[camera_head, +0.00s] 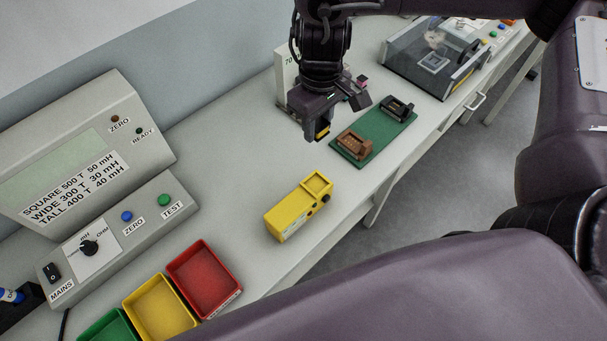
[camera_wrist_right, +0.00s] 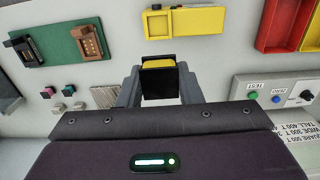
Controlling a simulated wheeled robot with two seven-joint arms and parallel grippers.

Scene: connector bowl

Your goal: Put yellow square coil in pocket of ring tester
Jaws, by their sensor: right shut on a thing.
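My right gripper (camera_head: 320,124) hangs over the bench with its fingers pointing down. It is shut on the yellow square coil (camera_head: 322,132), a small yellow and black block. In the right wrist view the coil (camera_wrist_right: 158,82) sits between the two fingers (camera_wrist_right: 160,88), its yellow part showing at the top. The yellow ring tester (camera_head: 287,217) lies on the bench, nearer than the gripper, with a square pocket (camera_head: 317,185) at its far end. The pocket looks empty. The coil is apart from the tester (camera_wrist_right: 195,21). My left gripper is not in view.
A green board (camera_head: 376,142) with a brown part (camera_head: 354,145) and a black part (camera_head: 398,108) lies beside the gripper. Red (camera_head: 204,278), yellow (camera_head: 160,307) and green (camera_head: 108,327) trays stand in front. A grey meter (camera_head: 90,150) stands left. Bench between gripper and tester is clear.

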